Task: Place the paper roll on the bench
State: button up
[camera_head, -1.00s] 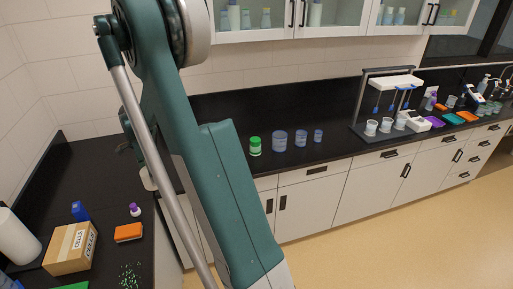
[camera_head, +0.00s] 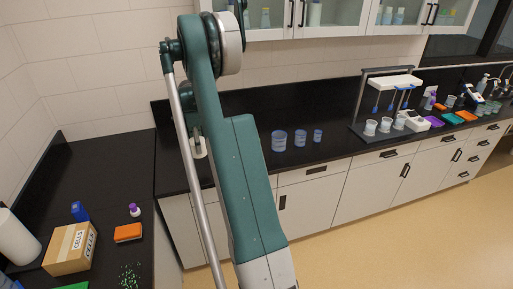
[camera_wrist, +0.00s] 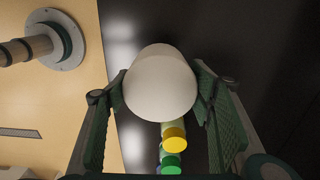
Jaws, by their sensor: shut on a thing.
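The white paper roll (camera_wrist: 160,82) sits between the two green finger pads of my gripper (camera_wrist: 160,95) in the wrist view, with both pads against its sides. My gripper is shut on it. In the head view my arm hides most of the gripper, and a small white part (camera_head: 200,148) shows beside the arm, likely the roll. The black bench (camera_head: 340,105) runs along the back wall. In the wrist view the dark bench top (camera_wrist: 265,50) lies to the right of and behind the roll. I cannot tell whether the roll touches it.
Blue-rimmed beakers (camera_head: 279,141) stand right of my arm. A yellow-capped jar (camera_wrist: 174,138) and a green-capped jar (camera_wrist: 172,163) show below the roll. A rack (camera_head: 390,100) stands farther right. The left bench holds a cardboard box (camera_head: 70,249), an orange block (camera_head: 128,232) and another white roll (camera_head: 15,238).

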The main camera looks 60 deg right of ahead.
jog(key=shift+s+d, duration=0.1)
jog(key=shift+d, duration=0.25)
jog(key=shift+f, duration=3.15)
jog(key=shift+f, duration=0.1)
jog(key=shift+f+p, duration=0.4)
jog(key=shift+f, duration=1.35)
jog(key=shift+f, duration=0.15)
jog(key=o, duration=0.9)
